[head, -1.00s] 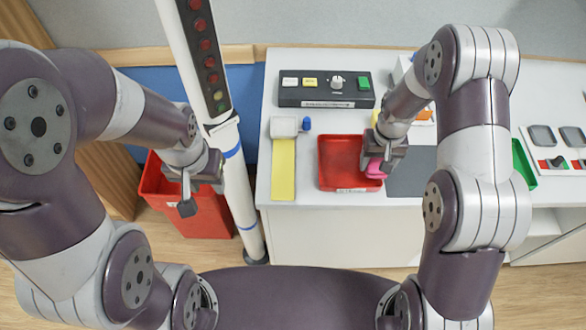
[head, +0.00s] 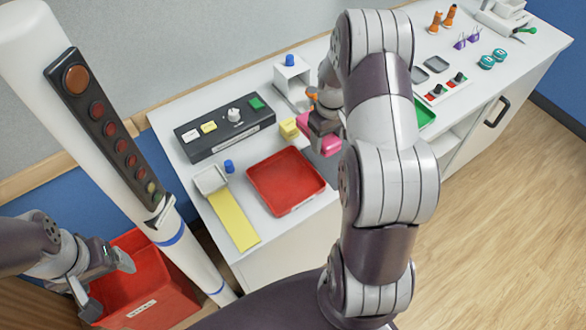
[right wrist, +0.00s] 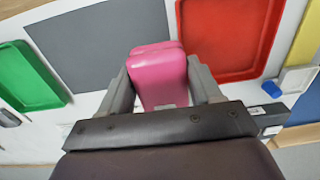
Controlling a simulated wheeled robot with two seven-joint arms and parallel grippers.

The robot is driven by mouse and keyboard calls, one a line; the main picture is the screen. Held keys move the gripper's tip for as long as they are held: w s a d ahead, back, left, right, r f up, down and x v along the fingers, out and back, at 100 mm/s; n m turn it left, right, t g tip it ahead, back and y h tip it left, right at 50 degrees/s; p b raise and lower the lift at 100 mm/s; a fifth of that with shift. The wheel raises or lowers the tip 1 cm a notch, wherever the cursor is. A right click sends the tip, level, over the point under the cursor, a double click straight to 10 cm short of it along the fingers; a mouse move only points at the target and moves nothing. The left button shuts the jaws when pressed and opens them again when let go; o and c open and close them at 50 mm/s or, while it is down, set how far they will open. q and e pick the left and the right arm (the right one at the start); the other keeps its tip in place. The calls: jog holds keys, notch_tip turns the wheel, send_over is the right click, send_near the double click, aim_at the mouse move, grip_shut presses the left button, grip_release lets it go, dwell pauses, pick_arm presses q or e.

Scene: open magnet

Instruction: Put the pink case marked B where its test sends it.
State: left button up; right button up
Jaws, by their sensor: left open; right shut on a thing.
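My right gripper (head: 318,134) is shut on the pink case (right wrist: 158,75), which sits between both fingers in the right wrist view. Pink also shows on either side of the gripper in the head view; I cannot tell whether all of it is one case. No letter B is readable. The gripper is right of the red tray (head: 268,200), near the dark grey mat (right wrist: 100,40). A control box (head: 225,130) with white, yellow and green buttons and a knob stands behind the tray. My left gripper (head: 108,285) is open and empty over the red bin (head: 165,300).
A white post (head: 200,260) with a column of lamps (head: 105,125) stands left of the table. A yellow strip (head: 235,220), a yellow block (head: 289,128) and a blue-knobbed white device (head: 291,72) are on the table. A green tray (right wrist: 25,80) lies beyond the mat.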

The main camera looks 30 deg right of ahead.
jog(key=p, duration=0.3)
send_over(293, 191)
jog(key=d, duration=0.2)
notch_tip(293, 191, down, 3)
jog(key=shift+a+f, duration=0.95)
jog(key=shift+f, duration=0.15)
notch_tip(293, 191, down, 4)
jog(key=shift+s+r+p, duration=0.1)
jog(key=shift+s+p, duration=0.05)
jog(key=shift+p, duration=0.65)
pick_arm(q)
jog(key=r, duration=0.1)
jog(key=a+r, duration=0.1)
jog(key=r, duration=0.3)
jog(key=shift+s+a, duration=0.2)
jog(key=shift+s, duration=0.05)
pick_arm(e)
jog(key=shift+a+f, duration=0.1)
jog(key=shift+f, duration=0.2)
jog(key=shift+f, duration=0.15)
jog(key=o, duration=1.1)
pick_arm(q)
jog(key=shift+f, duration=0.1)
